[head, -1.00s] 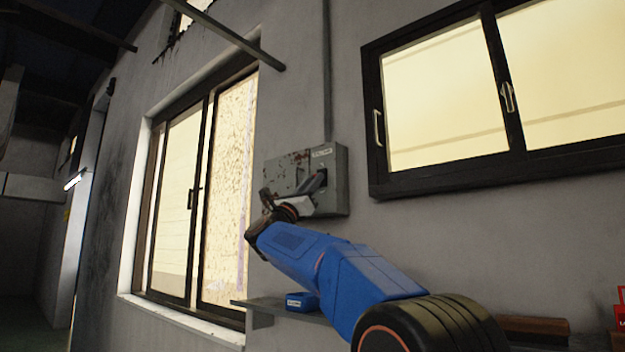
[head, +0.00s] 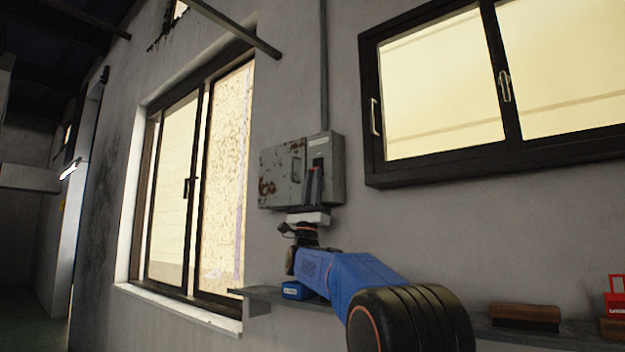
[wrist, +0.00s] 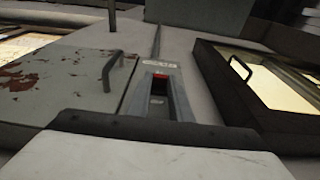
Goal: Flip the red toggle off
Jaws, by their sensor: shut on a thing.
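The grey switch box (head: 332,165) hangs on the wall between the two windows, with rust patches and a pale label near its top. In the wrist view, the red toggle (wrist: 160,77) shows as a small red block at the upper end of a dark slot, just below the label. My gripper (head: 313,173) points up at the right part of the box, with its two grey fingers in front of the slot. The fingers partly hide the slot in the head view.
A bar handle (wrist: 112,70) stands out from the rusty box door (wrist: 62,82) left of the toggle. A shelf (head: 262,296) below the box holds a small blue case (head: 296,291). A brush (head: 525,317) and a red item (head: 617,298) are at lower right. A conduit (head: 323,70) runs up the wall.

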